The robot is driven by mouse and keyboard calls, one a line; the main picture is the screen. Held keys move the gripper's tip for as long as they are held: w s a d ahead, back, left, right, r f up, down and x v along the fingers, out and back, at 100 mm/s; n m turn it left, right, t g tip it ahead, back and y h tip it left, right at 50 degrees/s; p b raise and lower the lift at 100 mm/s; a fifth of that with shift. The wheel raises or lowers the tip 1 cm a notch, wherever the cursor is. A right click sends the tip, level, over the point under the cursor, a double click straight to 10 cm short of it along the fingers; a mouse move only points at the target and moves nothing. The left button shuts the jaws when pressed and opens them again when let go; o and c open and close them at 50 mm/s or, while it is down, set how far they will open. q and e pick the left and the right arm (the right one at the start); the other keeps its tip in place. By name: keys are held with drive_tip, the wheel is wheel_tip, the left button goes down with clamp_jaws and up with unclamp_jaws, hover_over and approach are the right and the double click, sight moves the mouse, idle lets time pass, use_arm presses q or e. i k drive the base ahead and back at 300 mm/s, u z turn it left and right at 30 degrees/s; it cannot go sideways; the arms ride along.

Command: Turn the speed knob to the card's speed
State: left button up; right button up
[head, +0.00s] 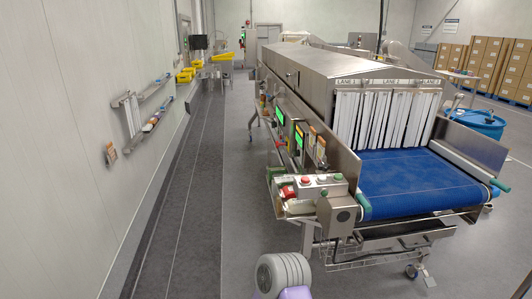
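The conveyor tunnel (320,66) stands right of centre in the head view, a long steel housing with its near side facing me at an angle. Two bright green screens (299,138) are set along its left side. Small orange and white cards (320,149) hang beside them, and their writing is too small to read. A control box (318,186) with red, white and green buttons sits at the near left corner. I cannot pick out the speed knob for certain at this size. Neither of my grippers is in view.
A blue belt (410,182) runs out under white strip curtains (383,120) marked with lane labels. The grey aisle floor (215,220) left of the machine is clear. Wall shelves (150,112), yellow bins (186,76), a blue drum (484,124) and stacked cartons (485,65) stand around.

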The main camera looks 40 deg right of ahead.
sight(295, 153)
drive_tip(key=i, duration=2.3)
drive_tip(key=z, duration=3)
